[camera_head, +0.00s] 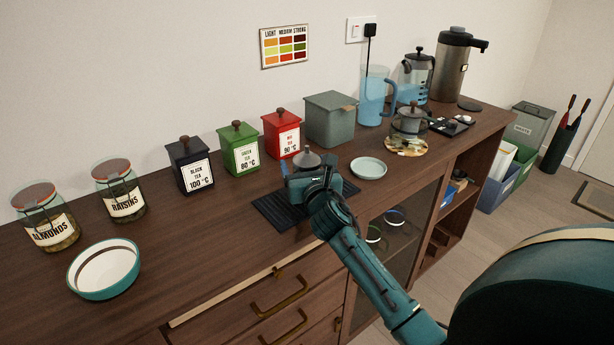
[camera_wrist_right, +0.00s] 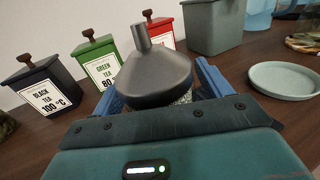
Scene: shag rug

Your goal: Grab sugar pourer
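The sugar pourer (camera_head: 307,160) has a grey conical metal top with a short spout. It stands upright on a dark slatted mat (camera_head: 273,212) on the wooden cabinet. In the right wrist view, the pourer (camera_wrist_right: 150,78) fills the space between the two blue fingers, with a little of its speckled body showing under the cone. My right gripper (camera_head: 312,183) is around it, fingers spread on either side; contact is not clear. The gripper hides most of the pourer's lower body in the head view. My left gripper is not in view.
Black, green and red tea tins (camera_head: 238,147) and a grey-green box (camera_head: 330,119) stand behind. A pale saucer (camera_head: 368,167) lies to the right. A white bowl (camera_head: 104,267) and labelled jars (camera_head: 119,190) are at the left.

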